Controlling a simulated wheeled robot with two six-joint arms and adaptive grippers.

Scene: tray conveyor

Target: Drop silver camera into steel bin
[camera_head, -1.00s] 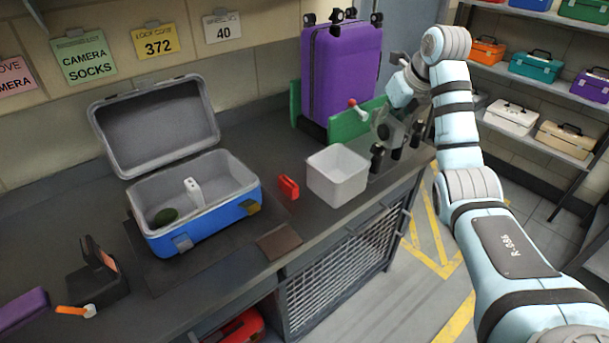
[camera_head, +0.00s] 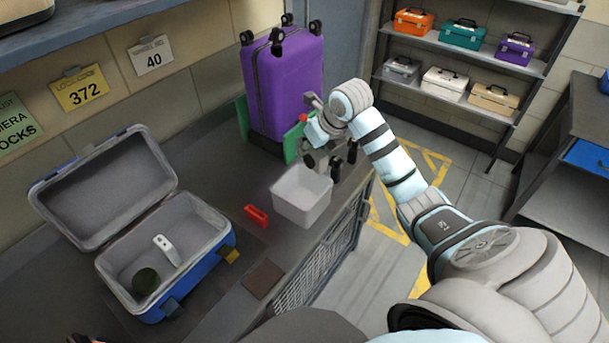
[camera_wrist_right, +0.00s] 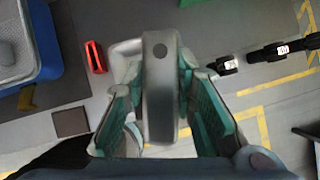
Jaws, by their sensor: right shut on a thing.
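The silver camera (camera_wrist_right: 160,90) is clamped between the teal-padded fingers of my right gripper (camera_wrist_right: 160,110) in the right wrist view. In the head view my right gripper (camera_head: 320,158) is by the far right rim of a pale grey, open-topped bin (camera_head: 301,205), the likely steel bin. The bin stands on the dark counter and its visible inside looks empty. In the wrist view, the pale bin rim (camera_wrist_right: 126,46) shows beside and behind the camera, mostly hidden by camera and fingers. My left gripper is not in view.
A red object (camera_head: 256,215) lies left of the bin. An open blue cooler (camera_head: 203,262) holds a green item and a white item. A purple suitcase (camera_head: 284,85) stands behind, with green panels beside it.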

